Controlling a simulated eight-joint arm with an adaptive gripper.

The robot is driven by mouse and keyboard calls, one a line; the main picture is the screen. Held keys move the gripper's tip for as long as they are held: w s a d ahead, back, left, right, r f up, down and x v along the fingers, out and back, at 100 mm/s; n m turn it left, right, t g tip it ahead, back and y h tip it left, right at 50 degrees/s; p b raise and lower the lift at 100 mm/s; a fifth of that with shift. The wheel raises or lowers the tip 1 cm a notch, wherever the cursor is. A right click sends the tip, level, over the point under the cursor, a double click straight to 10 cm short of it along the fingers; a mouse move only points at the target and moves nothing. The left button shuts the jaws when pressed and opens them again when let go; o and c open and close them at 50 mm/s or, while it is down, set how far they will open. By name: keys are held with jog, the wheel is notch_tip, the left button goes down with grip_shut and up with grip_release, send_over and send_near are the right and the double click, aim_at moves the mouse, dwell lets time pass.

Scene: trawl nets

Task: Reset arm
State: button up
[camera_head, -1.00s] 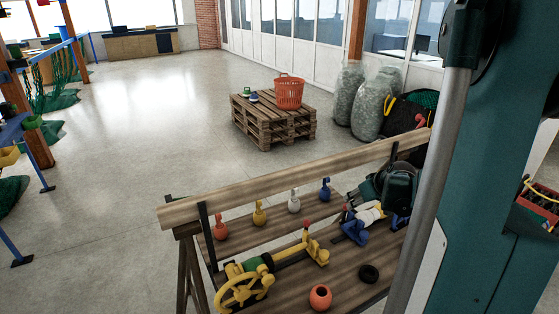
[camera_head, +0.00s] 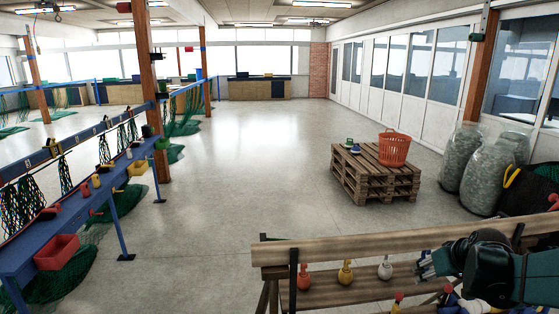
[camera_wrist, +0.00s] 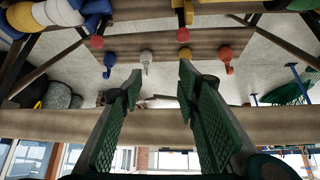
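My gripper (camera_head: 428,267) reaches in from the right in the head view, over the wooden bench (camera_head: 370,247). In the wrist view my gripper (camera_wrist: 160,76) shows two green ridged fingers spread apart with nothing between them. The blue one is not visible in the head view, where my gripper covers that part.
A pallet stack (camera_head: 372,178) holds an orange basket (camera_head: 394,149). Large net-filled sacks (camera_head: 462,158) stand at the right. A blue rack (camera_head: 80,205) with green nets and a red bin (camera_head: 57,251) runs along the left. The middle floor is clear.

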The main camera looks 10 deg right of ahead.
jog(key=s+a+r, duration=0.2)
jog(key=s+a, duration=0.4)
jog(key=a, duration=0.5)
jog(key=s+a+r+n, duration=0.1)
jog(key=s+a+r, duration=0.1)
jog(key=s+a, duration=0.4)
jog(key=s+a+r+y, duration=0.1)
jog(key=s+a, duration=0.5)
jog(key=a, duration=0.9)
jog(key=shift+s+a+r, duration=0.2)
jog(key=shift+a+r, duration=0.15)
jog(key=shift+r, duration=0.45)
